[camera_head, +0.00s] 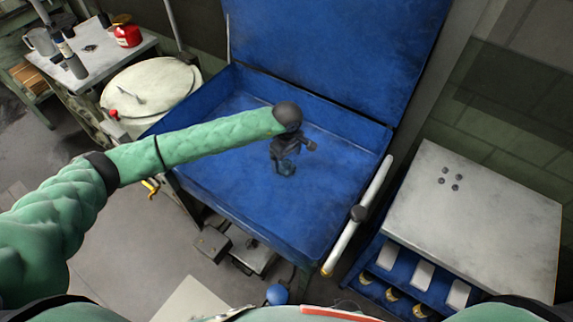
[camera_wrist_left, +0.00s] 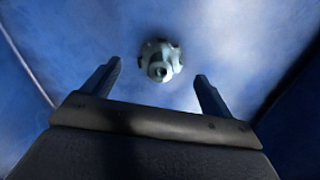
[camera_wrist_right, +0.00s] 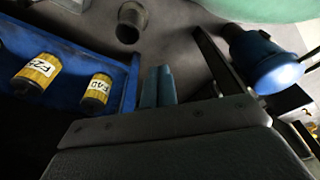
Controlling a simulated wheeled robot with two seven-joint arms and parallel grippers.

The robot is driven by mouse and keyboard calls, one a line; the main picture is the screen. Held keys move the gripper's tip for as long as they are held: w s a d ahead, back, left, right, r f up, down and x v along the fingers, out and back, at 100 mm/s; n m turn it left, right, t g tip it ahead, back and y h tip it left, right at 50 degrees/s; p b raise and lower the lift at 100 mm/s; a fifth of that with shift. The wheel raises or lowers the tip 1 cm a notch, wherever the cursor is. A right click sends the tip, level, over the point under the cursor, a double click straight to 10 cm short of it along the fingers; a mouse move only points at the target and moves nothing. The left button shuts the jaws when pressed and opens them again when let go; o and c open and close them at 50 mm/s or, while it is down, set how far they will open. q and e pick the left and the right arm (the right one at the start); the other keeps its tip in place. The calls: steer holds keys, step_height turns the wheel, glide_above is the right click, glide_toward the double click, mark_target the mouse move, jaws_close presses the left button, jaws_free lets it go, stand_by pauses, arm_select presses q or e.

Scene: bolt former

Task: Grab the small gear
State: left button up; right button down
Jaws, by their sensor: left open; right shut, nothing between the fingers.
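The small gear (camera_wrist_left: 162,62) is a pale, toothed piece with a dark hole in its middle. It lies on the blue floor of the tray, seen in the left wrist view beyond and between my fingertips. My left gripper (camera_wrist_left: 155,72) is open, with one finger on each side of the gear and no visible contact. In the head view my left gripper (camera_head: 284,160) points down over the tray's middle; the gear cannot be clearly told apart from the fingers there. My right gripper (camera_wrist_right: 159,72) is shut and empty in the right wrist view, away from the tray.
The blue tray (camera_head: 215,185) has raised walls and a tall blue back panel (camera_head: 335,45). A grey-topped cabinet (camera_head: 480,215) stands at right, with a light bar (camera_head: 357,215) between. Yellow-labelled cylinders (camera_wrist_right: 36,72) sit on a blue shelf. The tray floor around the gripper is clear.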

mark_target(287, 163)
arm_select(q)
steer(key=shift+f+p, duration=0.65)
steer(key=shift+f, duration=1.1)
arm_select(e)
steer(key=shift+s+d+f, duration=0.35)
steer(key=shift+s+f, duration=0.05)
steer(key=shift+f, duration=0.2)
steer(key=shift+s+d+f, duration=0.35)
steer(key=shift+s+f, duration=0.1)
steer(key=shift+f, duration=0.15)
steer(key=shift+s+d+f, duration=0.35)
steer(key=shift+s+f, duration=0.05)
steer(key=shift+f, duration=0.2)
arm_select(q)
steer(key=c, duration=1.4)
arm_select(e)
steer(key=shift+d, duration=0.15)
